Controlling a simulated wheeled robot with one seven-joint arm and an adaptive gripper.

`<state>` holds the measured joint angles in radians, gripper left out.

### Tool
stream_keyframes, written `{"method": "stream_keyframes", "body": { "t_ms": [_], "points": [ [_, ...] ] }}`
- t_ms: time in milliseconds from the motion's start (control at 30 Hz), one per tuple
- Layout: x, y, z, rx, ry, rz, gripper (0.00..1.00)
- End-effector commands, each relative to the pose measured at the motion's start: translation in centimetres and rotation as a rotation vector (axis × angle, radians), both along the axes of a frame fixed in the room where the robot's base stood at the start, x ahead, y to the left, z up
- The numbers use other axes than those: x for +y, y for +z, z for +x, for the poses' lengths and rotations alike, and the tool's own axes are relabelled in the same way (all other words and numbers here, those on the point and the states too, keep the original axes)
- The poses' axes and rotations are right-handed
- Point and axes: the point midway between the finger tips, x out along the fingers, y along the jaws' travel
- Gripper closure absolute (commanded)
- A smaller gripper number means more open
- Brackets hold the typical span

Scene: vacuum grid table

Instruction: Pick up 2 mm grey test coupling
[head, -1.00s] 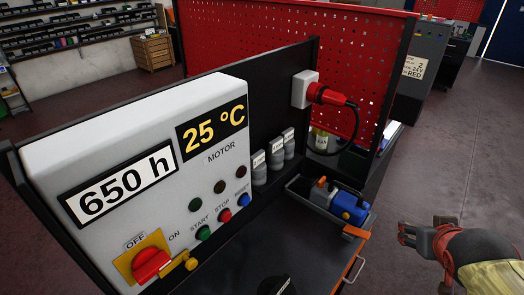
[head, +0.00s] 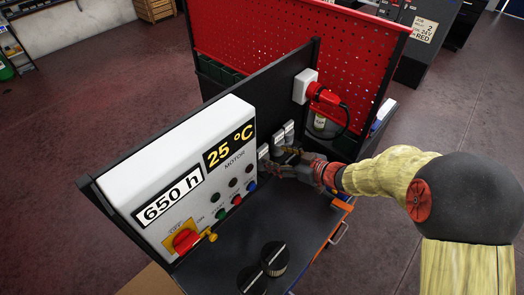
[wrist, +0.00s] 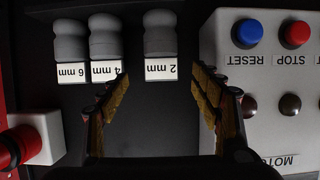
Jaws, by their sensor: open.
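My gripper (wrist: 160,88) is open and empty, with one finger on each side of the 2 mm coupling's line in the wrist view. It appears short of the coupling, not touching it. In the head view my gripper (head: 278,165) is close in front of the row of couplings.
The 4 mm coupling (wrist: 105,38) and 6 mm coupling (wrist: 70,42) stand close together, apart from the 2 mm one. The control panel (head: 205,165) with buttons is close on one side, the red plug (head: 322,95) on the other. Two black knobs (head: 274,258) are on the table.

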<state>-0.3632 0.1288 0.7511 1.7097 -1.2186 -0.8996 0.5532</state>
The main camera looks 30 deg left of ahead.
Motion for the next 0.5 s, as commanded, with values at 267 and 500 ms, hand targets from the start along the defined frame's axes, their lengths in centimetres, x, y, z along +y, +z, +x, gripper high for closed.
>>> {"method": "stream_keyframes", "body": {
  "t_ms": [267, 500],
  "points": [
    [2.5, -1.1, 0.0, 0.009, 0.021, 0.008, 0.36],
    [4.9, -2.3, 1.1, 0.01, 0.02, 0.008, 0.36]
  ]
}}
